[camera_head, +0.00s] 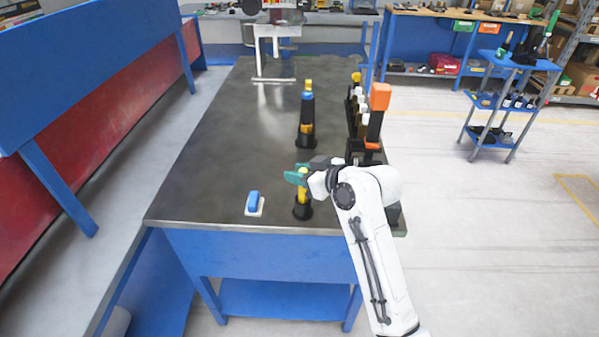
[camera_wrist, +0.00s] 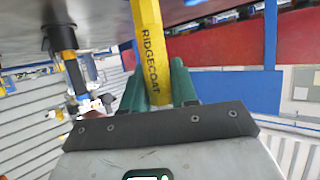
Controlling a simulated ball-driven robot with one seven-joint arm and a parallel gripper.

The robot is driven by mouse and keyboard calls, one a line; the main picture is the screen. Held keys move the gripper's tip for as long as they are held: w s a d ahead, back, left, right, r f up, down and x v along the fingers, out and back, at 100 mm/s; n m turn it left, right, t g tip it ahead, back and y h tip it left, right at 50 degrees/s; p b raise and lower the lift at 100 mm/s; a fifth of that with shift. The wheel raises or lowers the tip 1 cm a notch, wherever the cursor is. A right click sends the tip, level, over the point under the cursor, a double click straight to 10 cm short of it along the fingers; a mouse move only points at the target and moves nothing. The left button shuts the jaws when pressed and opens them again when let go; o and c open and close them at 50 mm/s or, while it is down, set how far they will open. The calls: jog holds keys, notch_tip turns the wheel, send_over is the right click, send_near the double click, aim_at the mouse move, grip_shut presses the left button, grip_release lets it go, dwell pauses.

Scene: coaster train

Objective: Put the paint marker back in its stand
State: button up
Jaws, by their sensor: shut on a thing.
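My gripper (camera_head: 299,175), with teal fingers, is shut on a yellow paint marker (camera_head: 305,188) near the front right of the dark bench. In the wrist view the marker (camera_wrist: 150,55) stands between the fingers (camera_wrist: 160,88), with RIDGECOAT printed along it; one end runs out of the frame. In the head view its lower part meets a short black round stand (camera_head: 303,212) on the bench. I cannot tell whether it is inside the stand or just in front of or above it. The fingers hide the marker's upper part.
A blue block on a white pad (camera_head: 254,204) lies left of the stand. Farther back stands a tall black holder (camera_head: 306,120) with yellow and blue parts. A row of bottles and an orange-topped tool (camera_head: 379,98) line the right edge. The bench's left side is clear.

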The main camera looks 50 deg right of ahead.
jog(key=o, duration=1)
jog(key=shift+o, duration=0.2)
jog(key=b+v, duration=0.1)
jog(key=v, duration=0.9)
jog(key=shift+s+r, duration=0.2)
jog(key=shift+s, duration=0.15)
jog(key=s+a+f+g+y, duration=0.15)
jog(key=a+f+g, duration=0.35)
jog(key=f, duration=0.5)
jog(key=s+a+f+g+h, duration=0.1)
jog(key=s+a+f+g, duration=0.6)
jog(key=s+a+f, duration=0.3)
jog(key=s+f, duration=0.4)
jog(key=s, duration=0.2)
